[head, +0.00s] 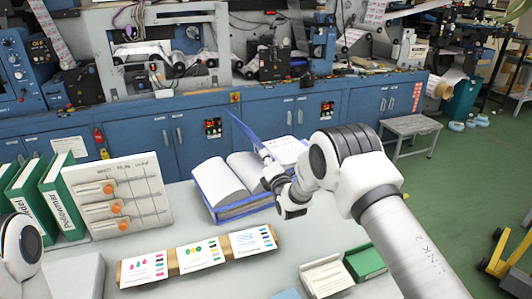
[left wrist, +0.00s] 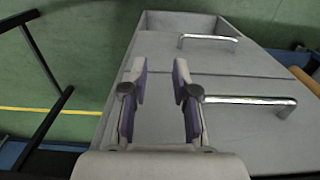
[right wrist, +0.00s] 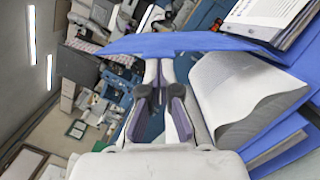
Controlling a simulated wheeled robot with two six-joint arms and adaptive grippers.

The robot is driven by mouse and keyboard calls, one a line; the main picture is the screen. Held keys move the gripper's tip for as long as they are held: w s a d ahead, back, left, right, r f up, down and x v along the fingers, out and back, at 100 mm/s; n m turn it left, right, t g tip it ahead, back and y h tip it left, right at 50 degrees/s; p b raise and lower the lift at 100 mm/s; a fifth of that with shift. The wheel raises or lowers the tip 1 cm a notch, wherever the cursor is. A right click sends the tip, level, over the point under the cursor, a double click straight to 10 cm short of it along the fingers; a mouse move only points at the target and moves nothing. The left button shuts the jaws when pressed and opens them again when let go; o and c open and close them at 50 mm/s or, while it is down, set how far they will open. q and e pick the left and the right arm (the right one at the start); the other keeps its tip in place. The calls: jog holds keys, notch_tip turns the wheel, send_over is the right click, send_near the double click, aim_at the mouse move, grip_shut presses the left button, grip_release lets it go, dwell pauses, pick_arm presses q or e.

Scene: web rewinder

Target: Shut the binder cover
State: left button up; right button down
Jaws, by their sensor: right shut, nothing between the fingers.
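The blue binder (head: 212,204) lies open on the grey table, with white pages on both sides. Its blue cover (head: 243,130) stands raised and tilted behind my right gripper (head: 268,170). In the right wrist view the cover (right wrist: 190,43) crosses just beyond the tips of my right gripper (right wrist: 163,72), which is shut and empty. I cannot tell whether the tips touch the cover. Curved pages (right wrist: 235,90) lie to the right of the fingers. My left gripper (left wrist: 163,75) is open and empty above a grey drawer unit (left wrist: 235,65).
Green binders (head: 62,195) and a board with orange knobs (head: 128,193) stand left of the binder. A strip with colour cards (head: 200,254) lies in front. A green box (head: 364,262) and a small tray (head: 326,277) sit near my right arm. Blue machine cabinets stand behind.

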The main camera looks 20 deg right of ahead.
pick_arm(q)
jog(key=shift+w+a+f, duration=0.1)
jog(key=shift+w, duration=0.05)
pick_arm(e)
jog(key=shift+w+a+f, duration=0.15)
jog(key=shift+w, duration=0.05)
jog(key=shift+s, duration=0.1)
